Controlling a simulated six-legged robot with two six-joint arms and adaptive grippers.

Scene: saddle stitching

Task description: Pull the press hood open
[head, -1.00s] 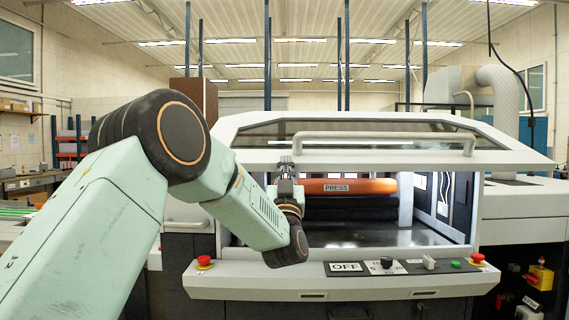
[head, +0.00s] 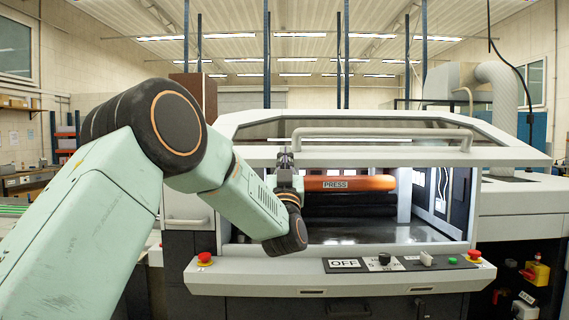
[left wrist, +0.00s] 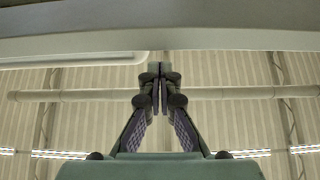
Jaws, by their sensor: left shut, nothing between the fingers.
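The press hood (head: 480,158) is a pale frame with a dark window, tilted up at the front of the press. Its long pale bar handle (head: 380,132) runs across the front. Below the hood the bay shows an orange roller (head: 350,183) marked PRESS. My left gripper (head: 286,158) points up at the hood's lower edge, beside the left end of the handle. In the left wrist view its fingers (left wrist: 160,75) are together with nothing between them, and the hood's edge (left wrist: 220,40) spans the top. Whether the fingertips touch the hood I cannot tell. My right gripper is not in view.
The control ledge (head: 320,285) below the bay carries red buttons (head: 205,258), an OFF label (head: 345,264), a black knob (head: 384,259) and a green button (head: 453,261). A yellow box (head: 537,273) sits at the lower right. The space above the hood looks clear.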

